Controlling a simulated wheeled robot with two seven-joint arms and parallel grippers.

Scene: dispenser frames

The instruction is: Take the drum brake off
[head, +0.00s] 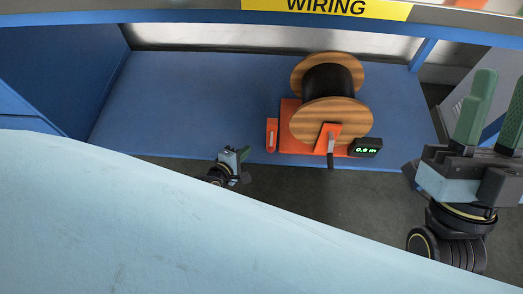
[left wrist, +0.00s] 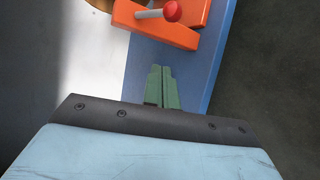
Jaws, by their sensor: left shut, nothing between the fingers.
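A cable drum with wooden flanges (head: 331,118) and black cable (head: 328,80) stands on an orange base (head: 288,110) on the blue bench. An orange block with a pale strip (head: 272,135) sits at its left front. In the left wrist view an orange bracket (left wrist: 155,30) carries a grey lever with a red knob (left wrist: 172,11), ahead of my fingers. My left gripper (head: 245,153) is shut and empty, left of the orange block and apart from it; its green fingertips show in the left wrist view (left wrist: 160,70). My right gripper (head: 498,105) is open and empty at the right.
A small green-lit display (head: 365,147) reads about 0.0 m. A dark grey handle (head: 331,150) on an orange bracket is at the drum's front. The blue bench (head: 190,100) is clear left of the drum. A yellow WIRING sign (head: 330,6) hangs above.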

